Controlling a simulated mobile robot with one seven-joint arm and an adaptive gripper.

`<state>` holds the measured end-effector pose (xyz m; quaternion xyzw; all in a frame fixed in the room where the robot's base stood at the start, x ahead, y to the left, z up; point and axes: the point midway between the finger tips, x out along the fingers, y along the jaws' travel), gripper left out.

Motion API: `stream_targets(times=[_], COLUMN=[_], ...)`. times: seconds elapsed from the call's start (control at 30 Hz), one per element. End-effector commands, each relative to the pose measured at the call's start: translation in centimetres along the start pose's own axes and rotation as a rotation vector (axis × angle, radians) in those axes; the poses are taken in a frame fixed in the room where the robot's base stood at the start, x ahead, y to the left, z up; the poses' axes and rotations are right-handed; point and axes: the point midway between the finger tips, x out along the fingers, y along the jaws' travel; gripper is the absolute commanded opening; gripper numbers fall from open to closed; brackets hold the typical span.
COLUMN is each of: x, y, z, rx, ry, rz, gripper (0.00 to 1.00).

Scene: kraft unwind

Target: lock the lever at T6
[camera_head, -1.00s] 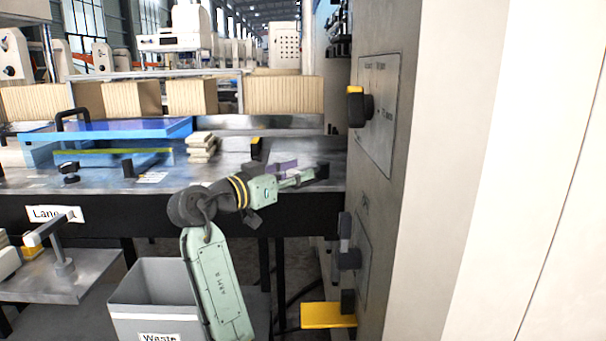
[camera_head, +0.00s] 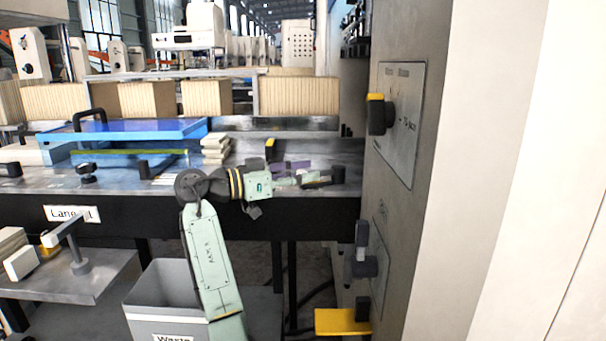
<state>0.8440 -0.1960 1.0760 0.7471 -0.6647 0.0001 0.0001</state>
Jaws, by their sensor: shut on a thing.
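My gripper (camera_head: 318,182) reaches right over the metal table from the end of my pale green arm. It is shut on a small dark piece (camera_head: 338,174) at the table's right end, which looks like a lever handle but is partly hidden by the fingers. I cannot read a T6 label, and whether this lever is locked cannot be told. A purple piece (camera_head: 280,168) lies just behind the gripper.
A grey machine wall stands close on the right, with a yellow-topped knob (camera_head: 378,115), a lower grey lever (camera_head: 361,250) and a yellow ledge (camera_head: 335,322) sticking out. A waste bin (camera_head: 170,300) stands below my arm. A blue plate (camera_head: 130,131) and stacked pale blocks (camera_head: 215,147) sit on the table.

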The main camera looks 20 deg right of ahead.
Motion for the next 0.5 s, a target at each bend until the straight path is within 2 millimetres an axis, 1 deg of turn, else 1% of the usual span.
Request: stream_targets(times=[0.1, 0.13, 0.43, 0.5], x=[-0.04, -0.04, -0.01, 0.00], y=[-0.10, -0.10, -0.04, -0.04], z=[-0.18, -0.19, -0.09, -0.07], rx=[0.002, 0.002, 0.001, 0.001], ry=[0.003, 0.003, 0.001, 0.001], rz=[-0.006, -0.006, -0.003, -0.003], gripper=[0.00, 0.34, 0.53, 0.53])
